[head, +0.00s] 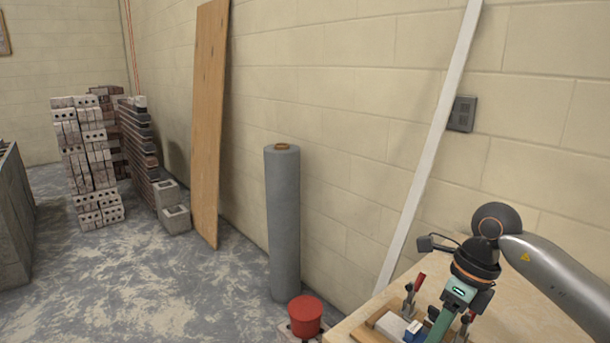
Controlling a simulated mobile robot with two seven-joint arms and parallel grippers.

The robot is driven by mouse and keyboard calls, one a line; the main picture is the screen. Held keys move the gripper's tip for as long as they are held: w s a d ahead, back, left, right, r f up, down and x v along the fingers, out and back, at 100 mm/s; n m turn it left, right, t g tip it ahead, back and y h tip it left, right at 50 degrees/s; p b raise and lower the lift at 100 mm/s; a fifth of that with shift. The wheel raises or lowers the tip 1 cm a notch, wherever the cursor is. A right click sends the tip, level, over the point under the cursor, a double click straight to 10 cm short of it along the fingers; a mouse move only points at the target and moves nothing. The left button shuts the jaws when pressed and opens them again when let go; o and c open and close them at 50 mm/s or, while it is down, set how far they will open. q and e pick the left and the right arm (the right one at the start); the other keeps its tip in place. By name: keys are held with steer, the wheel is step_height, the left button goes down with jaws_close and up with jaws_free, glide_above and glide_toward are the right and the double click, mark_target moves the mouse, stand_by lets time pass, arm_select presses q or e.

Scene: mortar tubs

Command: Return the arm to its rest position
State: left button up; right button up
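My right arm (555,270) comes in from the right edge and bends down over a wooden workbench (520,305). Its wrist, with a dark collar and a pale green part, points down at the lower right. My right gripper (440,325) is partly in view at the bottom edge, low over the bench. Its fingertips are not clear, so I cannot tell whether it is open or holds anything. My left arm and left gripper are not in view.
Red-handled clamps (412,294) stand on the bench near the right wrist. A red tub (305,312) and a grey roll (283,220) stand left of the bench. A plywood sheet (209,125) and white strip (432,145) lean on the wall. Brick stacks (88,160) stand farther back.

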steer(key=s+a+m+y+p, duration=0.1)
steer(key=s+a+m+y, duration=0.2)
steer(key=a+y, duration=0.6)
steer(key=s+a+m+y, duration=0.25)
steer(key=a+y, duration=0.35)
steer(key=a, duration=0.7)
steer(key=w+d+f+m+t+h, duration=0.1)
steer(key=d+f+m+t+h, duration=0.2)
steer(key=m+t, duration=0.45)
steer(key=w+d+f+m+t+h+p, duration=0.1)
steer(key=d+f+m+t+h, duration=0.25)
steer(key=m, duration=0.75)
steer(key=w+d+f+m+t+h, duration=0.1)
steer(key=d+f+m+t+h, duration=0.15)
steer(key=m+t, duration=0.5)
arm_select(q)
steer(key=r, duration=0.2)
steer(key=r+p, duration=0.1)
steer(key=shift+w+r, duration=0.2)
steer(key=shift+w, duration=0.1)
arm_select(e)
steer(key=s+d+f+m+g+h, duration=0.3)
steer(key=s+d+f+m+g, duration=0.1)
steer(key=s+f, duration=0.4)
steer(key=s+d+f+m+g+h, duration=0.3)
steer(key=s+f+m, duration=0.4)
steer(key=f, duration=0.4)
steer(key=shift+s+d+f+g+h, duration=0.3)
steer(key=shift+s+d+g, duration=0.15)
steer(key=shift+s+g, duration=0.45)
